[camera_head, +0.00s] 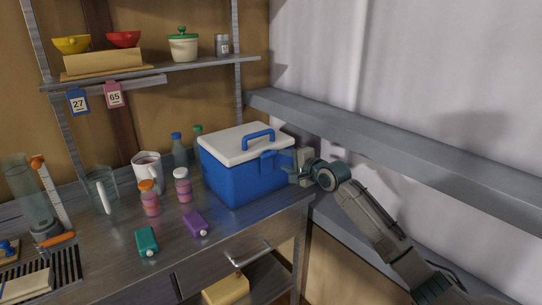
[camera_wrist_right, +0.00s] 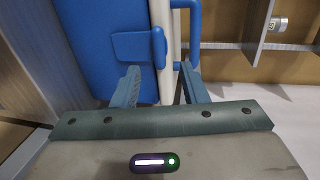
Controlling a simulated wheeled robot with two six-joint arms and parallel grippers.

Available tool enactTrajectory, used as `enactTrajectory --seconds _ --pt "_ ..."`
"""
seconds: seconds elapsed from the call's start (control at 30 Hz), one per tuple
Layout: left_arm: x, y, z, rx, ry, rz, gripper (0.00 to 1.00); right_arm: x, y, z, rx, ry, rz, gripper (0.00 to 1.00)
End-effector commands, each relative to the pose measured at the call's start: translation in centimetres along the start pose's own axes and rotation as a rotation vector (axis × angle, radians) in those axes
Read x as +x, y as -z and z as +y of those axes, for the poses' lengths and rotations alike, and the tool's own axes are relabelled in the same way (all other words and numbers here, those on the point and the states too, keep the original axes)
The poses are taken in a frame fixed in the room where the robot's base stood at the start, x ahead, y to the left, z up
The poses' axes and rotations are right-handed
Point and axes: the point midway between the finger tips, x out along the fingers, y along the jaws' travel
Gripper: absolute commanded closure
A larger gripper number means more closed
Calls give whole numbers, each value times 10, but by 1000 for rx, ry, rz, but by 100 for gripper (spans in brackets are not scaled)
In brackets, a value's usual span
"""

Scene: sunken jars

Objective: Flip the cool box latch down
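The cool box (camera_head: 243,178) is blue with a white lid (camera_head: 243,143) and a blue carry handle (camera_head: 258,136). It stands shut at the right end of the metal counter. Its blue latch (camera_head: 275,160) is on the side facing right, near the lid's rim. My right gripper (camera_head: 292,163) is at that side, close to the latch. In the right wrist view the latch (camera_wrist_right: 138,46) lies just ahead of the fingers of my right gripper (camera_wrist_right: 161,82). The fingers are apart with nothing between them. I cannot tell whether they touch the box. My left gripper is not in view.
Bottles (camera_head: 183,185), a white mug (camera_head: 147,165) and a glass jar (camera_head: 101,190) stand left of the box. A purple item (camera_head: 196,224) and a teal item (camera_head: 147,242) lie in front. A grey wall ledge (camera_head: 400,150) runs behind my right arm.

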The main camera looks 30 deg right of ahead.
Motion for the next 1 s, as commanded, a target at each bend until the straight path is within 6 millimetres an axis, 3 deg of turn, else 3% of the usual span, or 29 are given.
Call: enactTrajectory --seconds 0.17,0.4,0.83,1.0 --pt "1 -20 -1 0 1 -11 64 35 0 -2 8 2 0 60" --pt "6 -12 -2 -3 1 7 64 67 0 0 2 0 1 60" --pt "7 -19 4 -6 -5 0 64 76 0 1 -2 -1 1 60" --pt "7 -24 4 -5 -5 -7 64 76 0 1 -2 -1 1 92"
